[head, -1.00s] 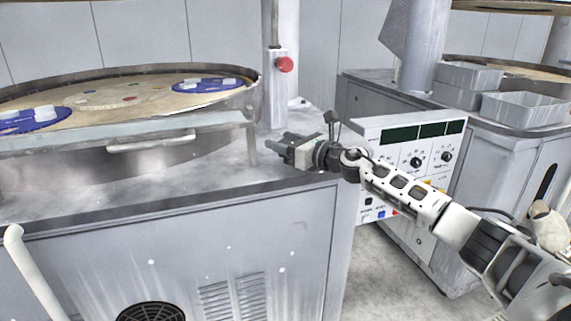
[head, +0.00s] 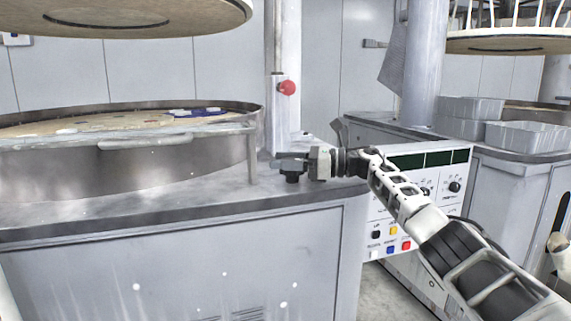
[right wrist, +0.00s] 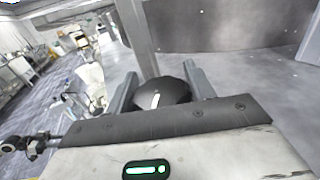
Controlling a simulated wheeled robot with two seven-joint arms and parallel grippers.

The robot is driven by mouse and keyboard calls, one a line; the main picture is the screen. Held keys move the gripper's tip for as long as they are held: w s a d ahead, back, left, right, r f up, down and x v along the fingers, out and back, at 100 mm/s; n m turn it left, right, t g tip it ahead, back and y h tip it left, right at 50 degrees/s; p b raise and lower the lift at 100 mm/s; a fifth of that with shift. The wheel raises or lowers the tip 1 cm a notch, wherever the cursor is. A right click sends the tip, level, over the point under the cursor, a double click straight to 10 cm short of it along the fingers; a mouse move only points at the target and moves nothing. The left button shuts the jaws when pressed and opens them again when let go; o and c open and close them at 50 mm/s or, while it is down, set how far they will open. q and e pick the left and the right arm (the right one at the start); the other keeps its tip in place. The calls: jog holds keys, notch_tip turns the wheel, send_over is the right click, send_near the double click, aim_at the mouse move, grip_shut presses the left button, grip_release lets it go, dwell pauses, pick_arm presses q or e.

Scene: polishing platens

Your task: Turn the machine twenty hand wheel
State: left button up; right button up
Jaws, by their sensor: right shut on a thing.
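The hand wheel is a small black knob (head: 292,178) on the grey machine top, near its right front corner. In the right wrist view it shows as a dark round cap (right wrist: 165,93) with a white mark. My right gripper (head: 284,162) is shut on it, with one finger on each side of the cap, which also shows in the right wrist view (right wrist: 164,88). The gripper hides part of the wheel in the head view. My left gripper is not in view.
A round polishing basin (head: 120,170) with a front rail stands left of the wheel. A column with a red button (head: 287,88) rises behind. A control panel (head: 395,240) is partly behind my right arm. Grey bins (head: 525,135) stand at right.

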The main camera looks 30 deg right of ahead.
dwell(0.4)
jog(key=o, duration=1)
jog(key=shift+c, duration=0.2)
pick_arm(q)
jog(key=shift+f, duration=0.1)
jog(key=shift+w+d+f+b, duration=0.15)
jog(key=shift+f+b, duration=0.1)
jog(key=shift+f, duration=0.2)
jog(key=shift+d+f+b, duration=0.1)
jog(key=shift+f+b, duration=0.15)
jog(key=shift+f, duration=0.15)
pick_arm(e)
jog(key=v, duration=1.6)
